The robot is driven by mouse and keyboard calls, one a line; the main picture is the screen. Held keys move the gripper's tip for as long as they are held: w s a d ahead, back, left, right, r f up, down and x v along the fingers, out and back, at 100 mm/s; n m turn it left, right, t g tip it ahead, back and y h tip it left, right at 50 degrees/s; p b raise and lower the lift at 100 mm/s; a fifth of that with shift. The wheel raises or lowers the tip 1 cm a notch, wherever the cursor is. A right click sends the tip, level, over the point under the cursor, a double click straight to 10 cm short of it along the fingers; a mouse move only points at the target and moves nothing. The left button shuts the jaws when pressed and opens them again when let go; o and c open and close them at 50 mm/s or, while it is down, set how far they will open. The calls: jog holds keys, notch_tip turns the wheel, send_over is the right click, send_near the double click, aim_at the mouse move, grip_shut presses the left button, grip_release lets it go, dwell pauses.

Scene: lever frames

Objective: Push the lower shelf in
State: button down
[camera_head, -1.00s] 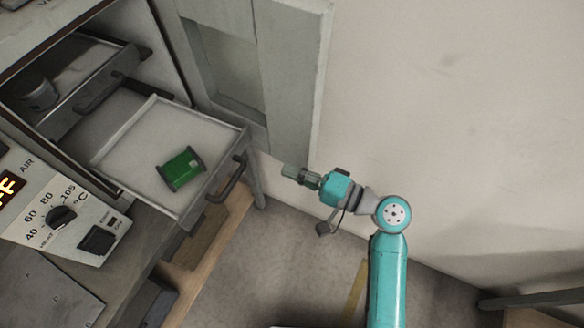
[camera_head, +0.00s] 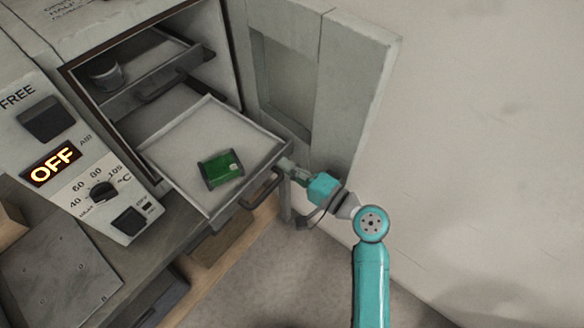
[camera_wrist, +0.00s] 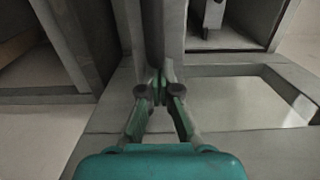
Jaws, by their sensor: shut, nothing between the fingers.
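The lower shelf (camera_head: 185,184) is a pale tray-like drawer with a dark bar handle (camera_head: 262,188) on its front. It is pulled out of the cabinet, and a green object with dark ends (camera_head: 221,169) lies on it. My gripper (camera_head: 287,165) is shut and empty at the right end of the shelf's front, close to that corner. I cannot tell whether it touches. In the wrist view the shut fingertips (camera_wrist: 159,92) are in front of a grey upright surface.
The upper shelf (camera_head: 135,94) holds a grey round container (camera_head: 106,74) and sits above the lower one. The open cabinet door (camera_head: 350,90) stands right of the shelves. A control panel (camera_head: 92,180) reading OFF is at the left. The floor is clear below.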

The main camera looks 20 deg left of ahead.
send_near(198, 107)
jog(key=x, duration=0.5)
jog(key=shift+w+a+f, duration=0.1)
jog(key=shift+a+f, duration=0.05)
jog(key=shift+f, duration=0.1)
jog(key=shift+w+a, duration=0.25)
jog(key=shift+a, duration=0.25)
jog(key=shift+r, duration=0.15)
jog(key=shift+a+r, duration=0.1)
